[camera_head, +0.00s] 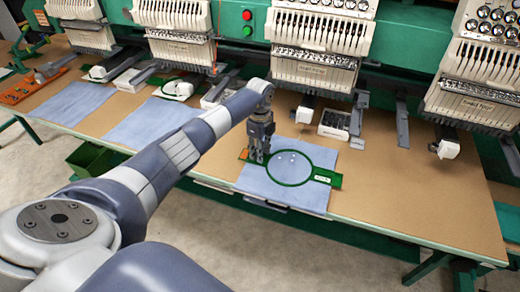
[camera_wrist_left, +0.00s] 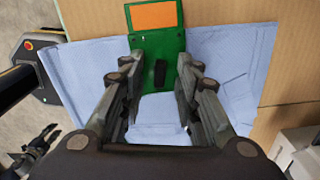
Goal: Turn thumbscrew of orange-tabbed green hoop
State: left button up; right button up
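The green hoop (camera_head: 309,176) lies on blue cloth (camera_head: 262,184) at the table's front edge, with its orange tab (camera_head: 244,154) to the left. The orange tab (camera_wrist_left: 153,15) also tops the hoop's green bracket (camera_wrist_left: 150,45) in the left wrist view. A dark upright piece, apparently the thumbscrew (camera_wrist_left: 160,73), stands on this bracket. My left gripper (camera_head: 259,158) points down over the tab end. In its wrist view, my left gripper (camera_wrist_left: 160,68) is open, fingers on either side of the thumbscrew with gaps. Something like my right gripper (camera_wrist_left: 38,142) shows small at lower left.
Embroidery heads (camera_head: 315,55) hang over the back of the brown table (camera_head: 400,180). More blue cloths lie to the left. The table right of the hoop is clear.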

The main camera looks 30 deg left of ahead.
pick_arm(q)
grip_shut()
